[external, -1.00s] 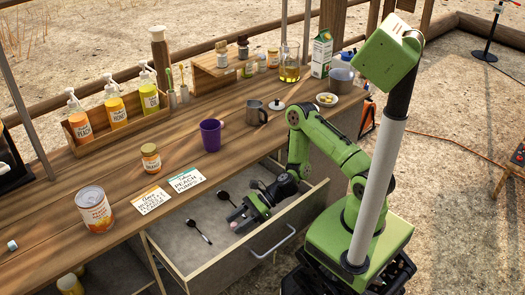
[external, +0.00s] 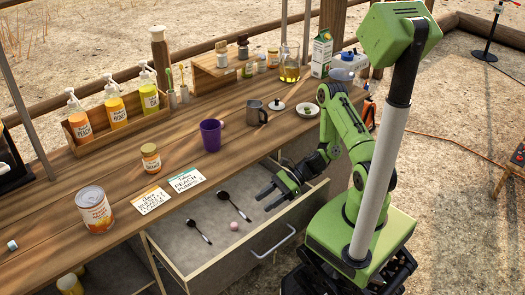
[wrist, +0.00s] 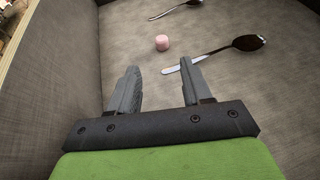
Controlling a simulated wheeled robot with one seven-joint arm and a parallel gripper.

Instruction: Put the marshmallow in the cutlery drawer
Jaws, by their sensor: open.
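The pink marshmallow (external: 234,225) lies on the floor of the open cutlery drawer (external: 221,266), beside the spoons. It also shows in the wrist view (wrist: 162,42), beyond my fingertips and apart from them. My gripper (external: 264,196) is open and empty, above the right part of the drawer.
Two dark spoons lie in the drawer, one nearer the marshmallow (wrist: 250,43) and one farther left (external: 194,226). The drawer walls surround the gripper's area. The counter above holds a purple mug (external: 211,134), a jar (external: 150,158) and cards.

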